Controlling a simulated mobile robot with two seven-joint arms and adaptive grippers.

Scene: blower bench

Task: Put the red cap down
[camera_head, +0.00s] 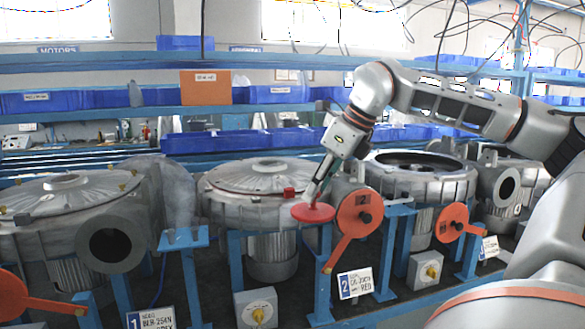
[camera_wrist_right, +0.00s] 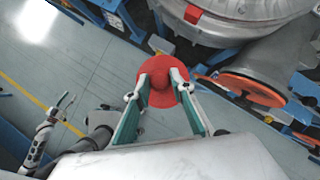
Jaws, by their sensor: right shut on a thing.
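The red cap (camera_head: 313,212) is a round disc with a raised middle. My right gripper (camera_head: 316,192) is shut on it from above, in front of blower 2 (camera_head: 225,200). In the right wrist view the cap (camera_wrist_right: 158,72) sits between the two fingers (camera_wrist_right: 160,84), which grip its raised middle. In the head view the cap overlaps the top of a blue stand (camera_head: 322,250); I cannot tell whether it touches it. My left gripper (camera_wrist_right: 65,103) shows small in the right wrist view, fingers apart and empty, over the floor.
An orange-red disc with a handle (camera_head: 352,225) is just right of the cap. A small red block (camera_head: 290,193) sits on blower 2's rim. An empty-looking blue stand (camera_head: 184,238) is to the left. More blowers stand on both sides.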

